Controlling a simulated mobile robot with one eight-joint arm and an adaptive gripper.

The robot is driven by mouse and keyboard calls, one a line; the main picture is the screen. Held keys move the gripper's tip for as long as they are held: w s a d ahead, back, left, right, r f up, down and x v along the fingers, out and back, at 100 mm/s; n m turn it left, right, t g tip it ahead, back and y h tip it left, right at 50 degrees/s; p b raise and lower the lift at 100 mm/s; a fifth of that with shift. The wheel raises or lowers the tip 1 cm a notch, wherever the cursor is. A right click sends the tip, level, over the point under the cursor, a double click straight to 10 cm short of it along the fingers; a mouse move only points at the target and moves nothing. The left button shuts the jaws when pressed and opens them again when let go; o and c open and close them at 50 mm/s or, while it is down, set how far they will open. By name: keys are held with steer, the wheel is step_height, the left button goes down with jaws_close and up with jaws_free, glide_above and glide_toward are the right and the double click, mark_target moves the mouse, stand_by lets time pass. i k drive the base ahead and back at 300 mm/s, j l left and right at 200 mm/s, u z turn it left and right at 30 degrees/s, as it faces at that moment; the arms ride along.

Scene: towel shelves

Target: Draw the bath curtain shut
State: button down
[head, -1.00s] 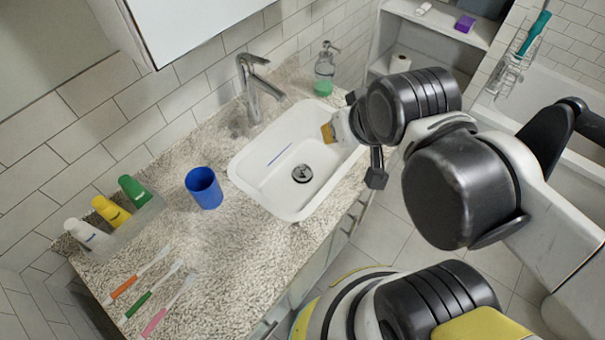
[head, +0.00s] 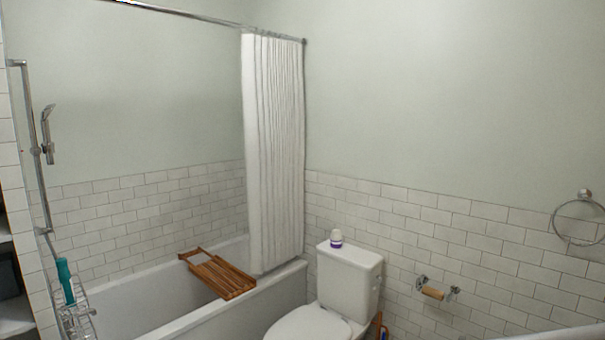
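The white bath curtain (head: 273,150) hangs in narrow folds, bunched at the right end of the metal curtain rod (head: 190,14). The rod runs along the top from the upper left to the far wall. The curtain's lower end hangs at the bathtub (head: 283,281), near its far right end. The rest of the bath's open side is uncovered. My gripper is not in the current head view.
A wooden bath tray (head: 217,274) lies across the tub beside the curtain. A shower bar (head: 36,150) and a wire caddy (head: 75,317) are at the left.

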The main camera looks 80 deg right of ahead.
mark_target(248, 82)
steer(key=z, duration=2.1)
